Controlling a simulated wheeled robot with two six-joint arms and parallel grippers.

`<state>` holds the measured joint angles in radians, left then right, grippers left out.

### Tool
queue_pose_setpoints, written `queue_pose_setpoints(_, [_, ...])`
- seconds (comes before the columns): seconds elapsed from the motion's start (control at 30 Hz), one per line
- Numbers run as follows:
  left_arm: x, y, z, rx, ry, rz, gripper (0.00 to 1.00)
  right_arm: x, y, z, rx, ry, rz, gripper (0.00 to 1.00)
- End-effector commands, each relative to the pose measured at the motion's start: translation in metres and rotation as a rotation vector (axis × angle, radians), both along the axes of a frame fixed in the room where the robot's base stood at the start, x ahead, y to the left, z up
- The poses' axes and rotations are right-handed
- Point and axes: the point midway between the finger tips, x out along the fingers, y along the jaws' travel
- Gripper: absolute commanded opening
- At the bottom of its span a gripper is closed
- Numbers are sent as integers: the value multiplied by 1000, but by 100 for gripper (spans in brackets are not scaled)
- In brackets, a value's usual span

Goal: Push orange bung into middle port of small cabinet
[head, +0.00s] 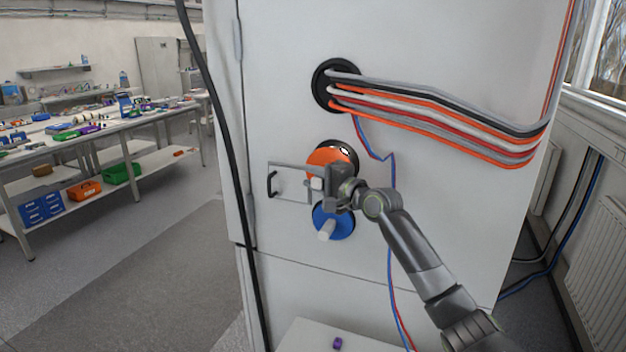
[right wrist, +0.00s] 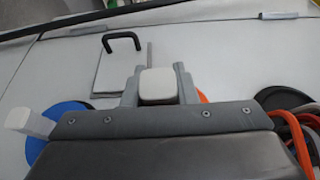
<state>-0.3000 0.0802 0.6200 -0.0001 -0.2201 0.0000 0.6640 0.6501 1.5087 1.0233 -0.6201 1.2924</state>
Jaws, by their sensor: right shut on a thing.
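The orange bung (head: 330,157) is a round disc at the middle port (head: 347,153) of the pale small cabinet (head: 290,50). The port's dark rim shows past the disc at the upper right, so a gap may remain; how deep the bung sits cannot be told. My right gripper (head: 322,186) is shut on the bung's white handle (right wrist: 157,86). In the right wrist view an orange edge (right wrist: 202,97) shows behind the fingers (right wrist: 157,90). The gripper hides the bung's lower part. My left gripper is not in view.
A blue bung (head: 335,222) with a white handle sits just below. Cables leave the black-rimmed upper port (head: 322,86) and run right. A flat panel with a black handle (head: 272,184) is left of the gripper. A black cable (head: 222,130) hangs along the cabinet's left side.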

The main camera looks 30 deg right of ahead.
Motion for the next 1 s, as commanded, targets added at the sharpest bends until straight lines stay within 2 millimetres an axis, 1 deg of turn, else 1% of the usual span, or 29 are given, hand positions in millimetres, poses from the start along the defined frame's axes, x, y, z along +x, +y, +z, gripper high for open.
queue_pose_setpoints(0.3, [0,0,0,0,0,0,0,0,0,2,-2,-5,0,0])
queue_pose_setpoints(0.6, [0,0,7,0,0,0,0,0,1,2,-2,-4,0,0])
queue_pose_setpoints(1.0, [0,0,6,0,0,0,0,0,1,1,-2,-4,0,0])
